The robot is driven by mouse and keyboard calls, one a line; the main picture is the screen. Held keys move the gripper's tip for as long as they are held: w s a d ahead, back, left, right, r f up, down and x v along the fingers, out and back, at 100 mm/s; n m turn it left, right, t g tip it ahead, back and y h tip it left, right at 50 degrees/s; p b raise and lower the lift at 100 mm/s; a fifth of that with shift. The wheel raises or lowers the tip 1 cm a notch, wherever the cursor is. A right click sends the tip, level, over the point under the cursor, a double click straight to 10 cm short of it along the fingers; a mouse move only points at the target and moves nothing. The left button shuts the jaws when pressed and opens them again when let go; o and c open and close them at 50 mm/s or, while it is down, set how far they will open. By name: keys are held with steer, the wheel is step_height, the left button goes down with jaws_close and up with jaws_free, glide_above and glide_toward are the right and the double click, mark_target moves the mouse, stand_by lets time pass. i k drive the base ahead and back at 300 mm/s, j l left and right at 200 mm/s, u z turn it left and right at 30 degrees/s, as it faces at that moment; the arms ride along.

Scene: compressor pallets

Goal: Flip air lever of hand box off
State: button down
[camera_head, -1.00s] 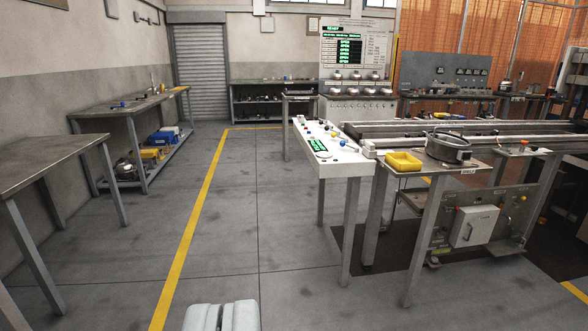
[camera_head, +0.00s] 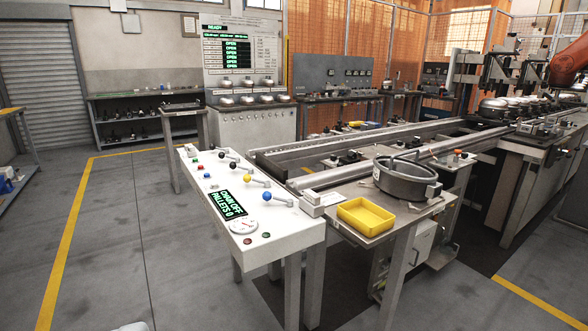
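The hand box (camera_head: 262,236) is a white sloped panel on legs, in the middle of the view. Along its right side stand levers with ball knobs: a blue lever (camera_head: 267,196), a yellow lever (camera_head: 248,179) and black levers (camera_head: 234,167) farther back. I cannot read which one is marked air. A black display (camera_head: 231,202) shows green text with "OFF" and "PALLETS 0". A round gauge (camera_head: 243,225) sits near the front edge, with a red button (camera_head: 247,241) and a green button (camera_head: 266,235).
A yellow tray (camera_head: 365,217) and a round metal pot (camera_head: 407,178) stand on the table right of the box. A conveyor (camera_head: 340,152) runs behind. A status board (camera_head: 240,60) stands at the back. Grey floor left of the box is open, crossed by a yellow line (camera_head: 68,235).

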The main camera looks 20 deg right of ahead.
mark_target(266, 196)
steer(key=i+j+z, duration=0.4)
steer(key=i, duration=0.15)
steer(key=i+j+z, duration=0.45)
steer(key=i+l, duration=0.1)
